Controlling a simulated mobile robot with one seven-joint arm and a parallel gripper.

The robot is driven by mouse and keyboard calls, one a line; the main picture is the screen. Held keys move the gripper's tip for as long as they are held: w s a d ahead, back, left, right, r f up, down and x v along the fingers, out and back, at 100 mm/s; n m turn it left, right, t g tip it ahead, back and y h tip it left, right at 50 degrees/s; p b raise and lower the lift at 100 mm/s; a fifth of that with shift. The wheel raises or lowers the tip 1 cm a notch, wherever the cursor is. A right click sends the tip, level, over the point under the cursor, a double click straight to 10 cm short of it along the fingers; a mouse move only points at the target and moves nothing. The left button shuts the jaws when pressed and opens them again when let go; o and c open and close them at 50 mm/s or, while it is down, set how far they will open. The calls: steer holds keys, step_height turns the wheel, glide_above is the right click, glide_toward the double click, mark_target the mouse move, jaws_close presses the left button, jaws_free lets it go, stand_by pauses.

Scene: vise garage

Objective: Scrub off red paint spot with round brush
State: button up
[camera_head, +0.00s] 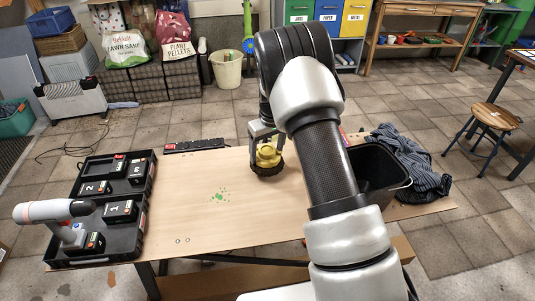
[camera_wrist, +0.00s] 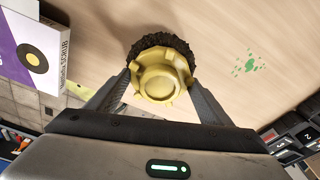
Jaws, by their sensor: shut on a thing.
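My gripper (camera_head: 263,138) is shut on the yellow hub of a round brush (camera_head: 266,158). In the wrist view the brush (camera_wrist: 160,78) sits between the two fingers (camera_wrist: 160,88), its dark bristles showing around the far side of the hub. In the head view the brush is upright with its bristles down, at or very close to the wooden tabletop (camera_head: 200,180). I see no red paint spot; the area under the brush and behind my arm is hidden. A green paint spot (camera_head: 220,195) lies on the tabletop left of the brush, and in the wrist view it (camera_wrist: 249,63) is to the right.
A black tray (camera_head: 75,250) with numbered batteries and a drill (camera_head: 55,212) stands at the left. A black bin (camera_head: 385,178) and a striped cloth (camera_head: 410,160) are at the right. A purple and white box (camera_wrist: 40,55) stands near the brush.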

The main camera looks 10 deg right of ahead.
steer(key=shift+r+p, duration=1.1)
steer(key=shift+r, duration=1.3)
